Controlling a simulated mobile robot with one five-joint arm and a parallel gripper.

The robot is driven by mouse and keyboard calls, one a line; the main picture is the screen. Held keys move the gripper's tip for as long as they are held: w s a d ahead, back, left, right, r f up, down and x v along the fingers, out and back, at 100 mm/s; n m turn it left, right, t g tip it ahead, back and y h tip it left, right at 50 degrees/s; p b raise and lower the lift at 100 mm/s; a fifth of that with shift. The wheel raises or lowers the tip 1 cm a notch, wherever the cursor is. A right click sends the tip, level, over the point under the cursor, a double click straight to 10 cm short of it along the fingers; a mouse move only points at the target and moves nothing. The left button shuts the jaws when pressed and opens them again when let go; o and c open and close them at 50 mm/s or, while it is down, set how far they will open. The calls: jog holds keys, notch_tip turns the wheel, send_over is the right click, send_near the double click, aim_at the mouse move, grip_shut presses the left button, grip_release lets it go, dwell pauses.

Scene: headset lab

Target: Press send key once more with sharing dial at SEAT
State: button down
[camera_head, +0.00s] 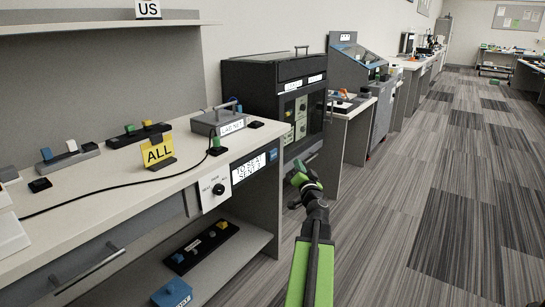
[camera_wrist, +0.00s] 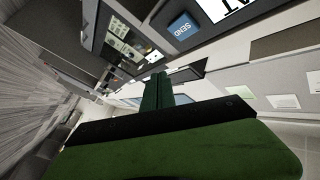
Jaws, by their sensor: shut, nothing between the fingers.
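The panel's white text seems to read "TO SEAT" with a "SENT" line below. The key, marked SEND, also shows in the wrist view (camera_wrist: 184,27), upper middle, apart from my fingers. The sharing dial (camera_head: 218,189) is a black knob on a white plate left of the panel; its pointer is too small to read. My green gripper (camera_head: 299,168) is shut and empty, right of the key in the head view. Its fingers show in the wrist view (camera_wrist: 157,90).
A yellow ALL sign (camera_head: 157,152), a grey box with a handle (camera_head: 217,122) and a black cable are on the desk. A black cabinet (camera_head: 264,82) stands behind my gripper. A shelf below holds a black strip (camera_head: 202,247). The striped floor at right is clear.

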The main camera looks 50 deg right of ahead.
jog(key=shift+d, duration=0.1)
send_near(277, 152)
jog(key=shift+s+d+x, duration=0.15)
jog(key=shift+x, duration=0.95)
jog(key=shift+s+d+x, duration=0.15)
jog(key=shift+x, duration=1)
dwell(0.3)
jog(key=shift+w, duration=0.45)
jog(key=shift+w, duration=0.4)
dwell(0.5)
jog(key=shift+s, duration=0.85)
